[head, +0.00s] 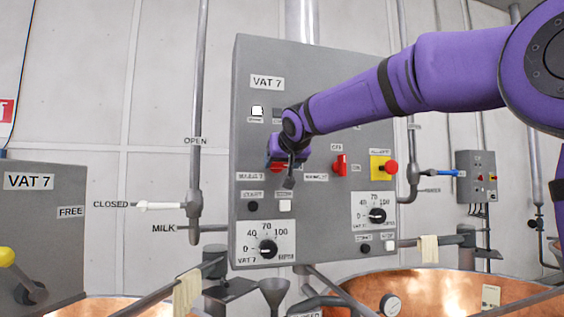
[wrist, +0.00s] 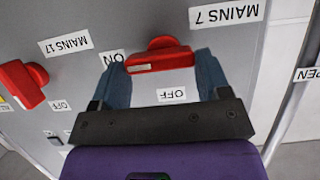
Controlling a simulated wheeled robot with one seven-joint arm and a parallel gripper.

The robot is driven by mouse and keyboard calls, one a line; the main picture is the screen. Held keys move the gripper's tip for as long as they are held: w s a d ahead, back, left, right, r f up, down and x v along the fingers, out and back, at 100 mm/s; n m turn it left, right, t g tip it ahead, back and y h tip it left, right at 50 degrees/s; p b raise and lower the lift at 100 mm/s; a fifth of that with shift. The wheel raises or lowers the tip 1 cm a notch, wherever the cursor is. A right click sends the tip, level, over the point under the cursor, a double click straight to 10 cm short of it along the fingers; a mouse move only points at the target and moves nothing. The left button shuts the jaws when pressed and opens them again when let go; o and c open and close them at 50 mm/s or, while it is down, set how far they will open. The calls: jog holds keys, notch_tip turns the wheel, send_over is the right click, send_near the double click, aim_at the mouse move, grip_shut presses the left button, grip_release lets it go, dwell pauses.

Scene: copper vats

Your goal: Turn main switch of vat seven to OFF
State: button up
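The red main switch of vat seven (wrist: 158,57) is on the grey VAT 7 panel (head: 318,95), by the MAINS 7 label (wrist: 224,14). The wrist view is upside down. The handle lies crosswise, in line with the ON label (wrist: 113,58); the OFF label (wrist: 172,94) is on the gripper side. My gripper (wrist: 160,70) is at the switch, its blue fingers apart, one at each end of the handle. I cannot tell whether they touch it. In the head view my wrist mostly hides the switch (head: 277,168).
A second red switch (head: 340,165), labelled MAINS 17 in the wrist view, stands to the right on the panel. Further right is a red button on a yellow plate (head: 384,168). Two black dials (head: 268,249) sit lower. A vertical pipe (head: 199,90) runs left of the panel. Copper vats (head: 420,287) stand below.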

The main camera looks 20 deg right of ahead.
jog(key=shift+c, duration=1.4)
jog(key=shift+a+f+n+t+h, duration=0.15)
jog(key=shift+a+n+t+h, duration=0.25)
jog(key=shift+n+h, duration=1.3)
jog(key=shift+a+f+n+t+h, duration=0.15)
jog(key=shift+n+t+h, duration=0.45)
jog(key=shift+n, duration=2.15)
jog(key=shift+a+f+n+t+h, duration=0.15)
jog(key=shift+a+n+t+h, duration=0.25)
jog(key=shift+n+h, duration=1.3)
jog(key=shift+d+n+y, duration=0.15)
jog(key=shift+n+y, duration=0.45)
jog(key=shift+n, duration=0.15)
jog(key=o, duration=0.9)
jog(key=shift+o, duration=0.2)
